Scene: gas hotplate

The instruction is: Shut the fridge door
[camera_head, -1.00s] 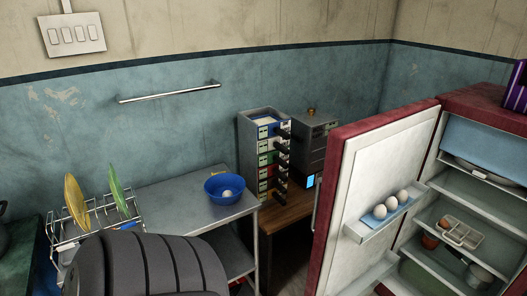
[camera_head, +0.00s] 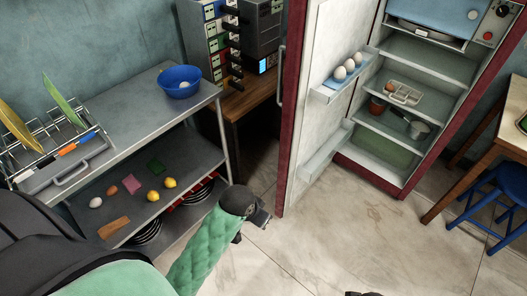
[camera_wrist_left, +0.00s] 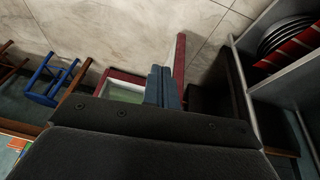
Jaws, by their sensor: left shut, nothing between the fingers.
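The fridge door (camera_head: 318,100) stands wide open in the head view, with its white inner side and egg shelf showing and its dark red free edge toward the left. The fridge (camera_head: 425,95) is open behind it on the right. My left gripper (camera_head: 262,217) is shut and empty, low beside the bottom of the door's free edge; I cannot tell whether it touches. In the left wrist view, the shut fingers (camera_wrist_left: 163,87) point toward the thin red edge of the door (camera_wrist_left: 180,58). A dark bit at the bottom edge of the head view may be my right gripper (camera_head: 362,293).
A metal shelf unit (camera_head: 130,120) with a blue bowl (camera_head: 180,81) and dish rack stands on the left. A wooden table (camera_head: 497,135) and blue stool (camera_head: 485,205) are at the right. The tiled floor (camera_head: 330,235) before the fridge is clear.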

